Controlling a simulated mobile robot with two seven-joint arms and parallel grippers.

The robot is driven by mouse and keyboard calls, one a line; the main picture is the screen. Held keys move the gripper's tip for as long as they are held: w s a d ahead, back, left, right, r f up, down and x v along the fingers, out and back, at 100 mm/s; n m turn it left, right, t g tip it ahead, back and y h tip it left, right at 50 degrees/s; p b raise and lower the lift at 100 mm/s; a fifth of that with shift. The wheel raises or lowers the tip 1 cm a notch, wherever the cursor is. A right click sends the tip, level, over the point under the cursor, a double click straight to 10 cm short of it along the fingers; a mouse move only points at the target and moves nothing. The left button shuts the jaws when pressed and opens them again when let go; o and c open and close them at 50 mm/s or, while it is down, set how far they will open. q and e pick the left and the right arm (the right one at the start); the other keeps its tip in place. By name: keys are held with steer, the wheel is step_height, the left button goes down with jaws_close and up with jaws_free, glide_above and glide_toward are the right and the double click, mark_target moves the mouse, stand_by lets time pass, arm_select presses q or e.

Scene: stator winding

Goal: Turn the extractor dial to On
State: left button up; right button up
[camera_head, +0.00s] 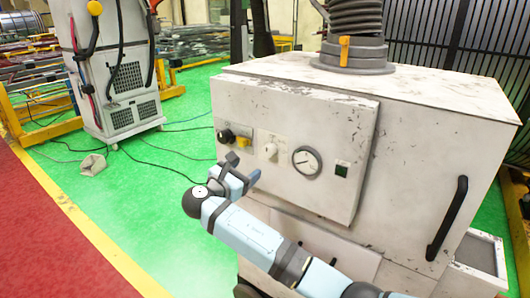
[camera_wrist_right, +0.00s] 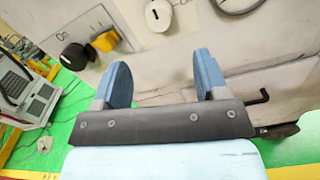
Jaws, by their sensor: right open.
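The extractor (camera_head: 420,135) is a worn white cabinet with a raised control panel (camera_head: 320,195) on its front. A white dial (camera_head: 269,150) sits mid-panel, left of a round gauge (camera_head: 306,161). In the right wrist view the white dial (camera_wrist_right: 158,15) shows at the top, with a short dark mark on it. A black knob (camera_head: 226,136) and a yellow part (camera_head: 243,141) are left of it. My right gripper (camera_head: 241,172) is open and empty, below these controls in the picture. Its two blue fingers (camera_wrist_right: 164,78) are apart with nothing between them. My left gripper is not in view.
A dark square switch (camera_head: 342,170) is at the panel's right. A black handle (camera_head: 447,218) sticks out of the cabinet's right part. A ribbed hose (camera_head: 355,18) rises from its top. Another white machine (camera_head: 118,70) with cables stands back left. Green floor (camera_head: 150,185) is open to the left.

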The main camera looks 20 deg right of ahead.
mark_target(267, 153)
steer(key=p+x, duration=0.1)
steer(key=x, duration=0.9)
steer(key=shift+p, duration=0.3)
steer(key=shift+w+d, duration=0.4)
steer(key=shift+w, duration=0.05)
steer(key=c, duration=0.9)
